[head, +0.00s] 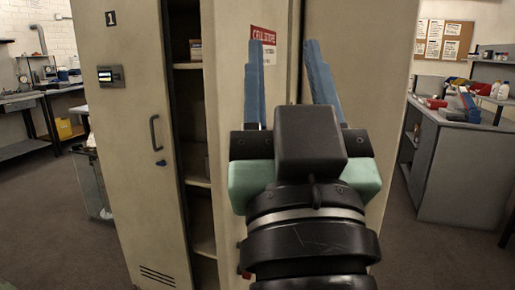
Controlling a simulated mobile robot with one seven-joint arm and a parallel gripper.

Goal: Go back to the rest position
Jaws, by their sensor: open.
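My gripper (290,82) is in the middle of the head view, in front of a beige metal cabinet. Its two blue fingers point up and stand apart, with nothing between them. My dark wrist and the gripper's pale green body hide part of the cabinet behind. The cabinet's left door (138,190) carries a number 1 label, a small keypad and a dark handle. A dark gap beside that door shows inner shelves (197,182). A panel with a red and white sign (263,34) stands right of the gap, partly behind my gripper.
A grey workbench (462,175) with bottles and small items stands at the right. A pinboard (443,40) hangs behind it. Another bench (30,100) and a yellow box (64,128) are at the left. Open floor (60,225) lies left of the cabinet.

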